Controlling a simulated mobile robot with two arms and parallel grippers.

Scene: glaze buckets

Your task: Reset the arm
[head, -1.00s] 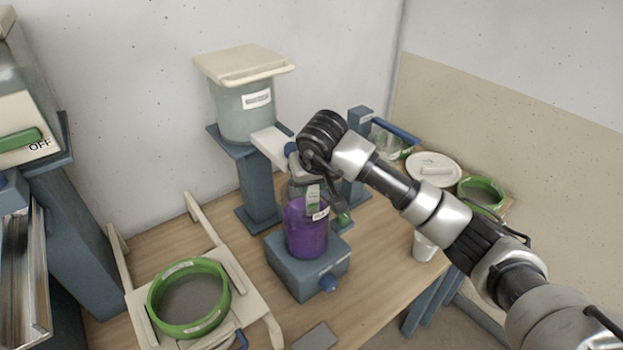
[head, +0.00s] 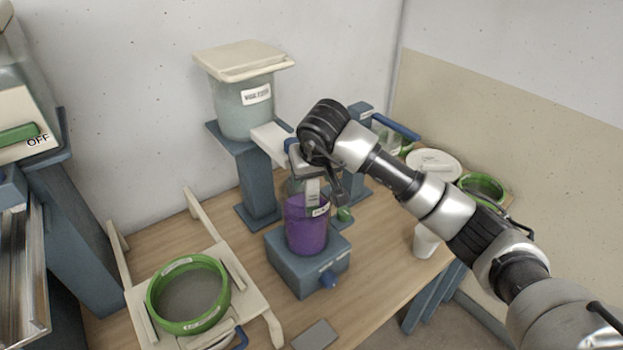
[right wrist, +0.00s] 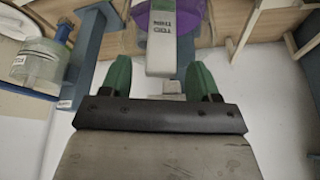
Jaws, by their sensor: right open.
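My right arm reaches in from the right in the head view, and its gripper (head: 322,160) is just above and behind a purple-filled clear container (head: 306,232). In the right wrist view, the two green fingers of this gripper (right wrist: 160,65) stand apart with a gap between them. A whitish labelled piece (right wrist: 162,38) shows just beyond and between the fingers, with the purple container (right wrist: 190,18) behind it. Neither finger visibly grips it. The fingertips are partly hidden in the head view. My left gripper is not in view.
The purple container stands on a blue-grey base (head: 285,268) with a blue knob. A lidded bucket (head: 240,108) stands on a tall pedestal behind. A green-rimmed sieve (head: 224,305) sits on a cream frame at front left. A white cup (head: 425,243) stands right.

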